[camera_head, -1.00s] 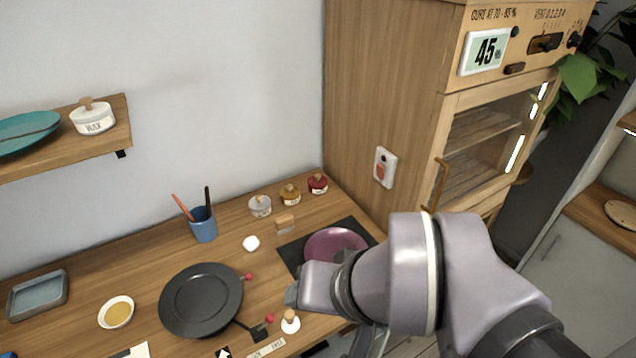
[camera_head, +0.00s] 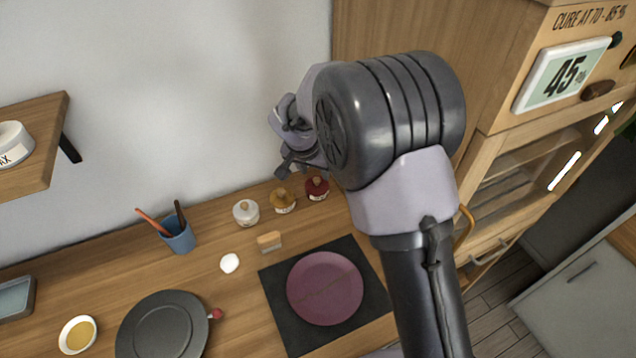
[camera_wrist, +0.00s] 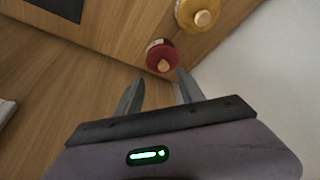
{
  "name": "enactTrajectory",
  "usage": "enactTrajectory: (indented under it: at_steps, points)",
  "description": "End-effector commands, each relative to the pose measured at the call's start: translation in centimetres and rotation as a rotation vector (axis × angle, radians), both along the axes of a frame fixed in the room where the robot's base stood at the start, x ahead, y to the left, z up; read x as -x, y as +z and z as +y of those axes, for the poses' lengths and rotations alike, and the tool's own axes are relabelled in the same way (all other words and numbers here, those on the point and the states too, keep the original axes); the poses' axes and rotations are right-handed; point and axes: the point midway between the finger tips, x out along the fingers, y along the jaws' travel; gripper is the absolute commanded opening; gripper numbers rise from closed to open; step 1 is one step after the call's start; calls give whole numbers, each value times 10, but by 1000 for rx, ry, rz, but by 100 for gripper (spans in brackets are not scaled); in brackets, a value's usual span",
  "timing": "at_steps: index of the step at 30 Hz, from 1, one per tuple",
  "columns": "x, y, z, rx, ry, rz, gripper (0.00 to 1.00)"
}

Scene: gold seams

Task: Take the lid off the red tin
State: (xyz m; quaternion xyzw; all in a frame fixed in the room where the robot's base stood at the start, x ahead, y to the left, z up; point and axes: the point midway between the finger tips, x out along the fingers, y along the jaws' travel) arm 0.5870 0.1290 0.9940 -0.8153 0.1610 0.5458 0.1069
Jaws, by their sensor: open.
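The red tin (camera_head: 317,188) stands at the back of the wooden table, at the right end of a row of small tins. Its lid has a light wooden knob, and the lid sits on the tin. In the wrist view the red tin (camera_wrist: 162,56) lies just beyond my fingertips, between their lines. My gripper (camera_head: 291,170) is open and empty, above and slightly left of the tin in the head view; the wrist view also shows its two fingers (camera_wrist: 158,84) apart. My arm partly covers the area right of the tin.
A yellow tin (camera_head: 284,201) stands close beside the red one, and a white tin (camera_head: 245,212) is further left. A wooden block (camera_head: 269,241) and a purple plate (camera_head: 325,288) on a dark mat (camera_head: 277,299) lie in front. The wooden cabinet (camera_head: 480,60) rises at the right.

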Motion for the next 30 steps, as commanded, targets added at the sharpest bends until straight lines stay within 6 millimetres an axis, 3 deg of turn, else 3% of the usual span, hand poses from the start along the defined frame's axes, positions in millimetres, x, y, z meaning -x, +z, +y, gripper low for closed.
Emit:
enactTrajectory:
  at_steps: [12,19,20,27,30]
  points:
    - [-28,-61,-4,0,-1,0,46]
    - [-30,-63,-4,-1,-1,-1,46]
    - [-30,-63,-4,-1,-1,0,44]
    - [-30,-62,-4,-1,0,0,0]
    - [-30,-62,-4,-1,0,0,0]
